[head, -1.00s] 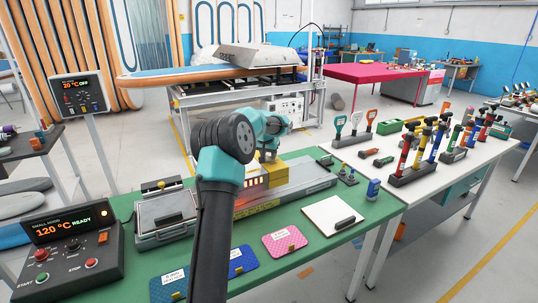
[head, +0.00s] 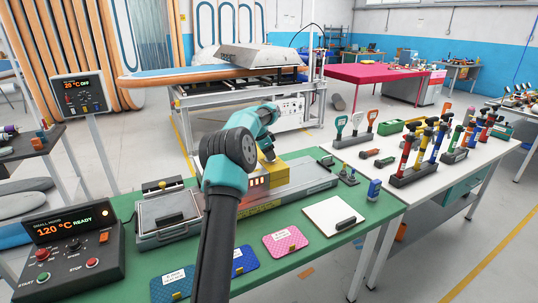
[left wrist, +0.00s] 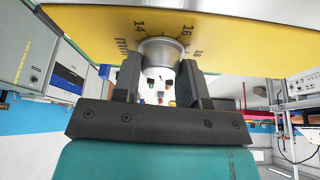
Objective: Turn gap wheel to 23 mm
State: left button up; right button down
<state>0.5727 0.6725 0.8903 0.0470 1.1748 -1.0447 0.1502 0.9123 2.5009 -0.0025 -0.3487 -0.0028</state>
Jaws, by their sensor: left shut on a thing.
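The gap wheel (left wrist: 161,48) is a silver round knob on a yellow panel (left wrist: 75,30) with dark scale marks. My left gripper (left wrist: 158,76) is shut on the wheel, one dark finger on each side. I cannot tell which value the wheel is set to. In the head view my left gripper (head: 268,143) is at the yellow housing (head: 268,175) of the grey bench machine (head: 300,183); the wheel is hidden there. My right gripper is not in view.
A small press (head: 166,215) stands left of the machine on the green bench (head: 335,262). A control box (head: 70,240) reads 120 °C READY. Hand pumps (head: 405,165) stand on the white table at right.

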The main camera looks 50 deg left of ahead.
pick_arm(q)
jog(key=shift+f+m+h, duration=0.1)
jog(key=shift+m+h, duration=0.3)
jog(key=shift+m, duration=0.7)
jog(key=shift+g, duration=0.3)
jog(key=o, duration=0.9)
